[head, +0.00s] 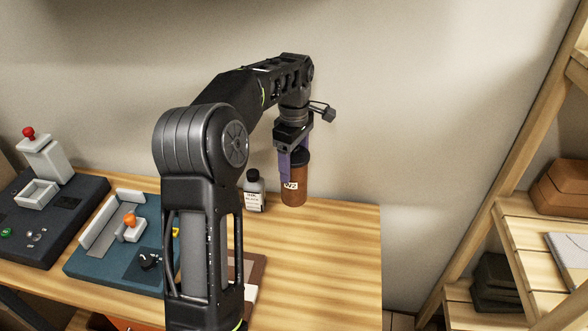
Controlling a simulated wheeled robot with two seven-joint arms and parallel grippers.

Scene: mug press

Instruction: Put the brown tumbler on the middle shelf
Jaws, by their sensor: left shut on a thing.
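The brown tumbler (294,188) has a dark lid and a small white label. My left gripper (293,150) is shut on it near its top and holds it upright, seemingly above the back of the wooden table (330,260). A wooden shelf unit stands at the right, and its middle shelf (525,235) holds a brown box (563,188) and a white item (570,255). Part of that shelf is cut off by the picture edge. My right gripper is not in view.
A small bottle (254,192) with a dark cap stands just left of the tumbler. A blue press device (100,255) and a dark machine (60,215) occupy the left of the table. Dark folded items (497,283) lie on a lower shelf. The table's right part is clear.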

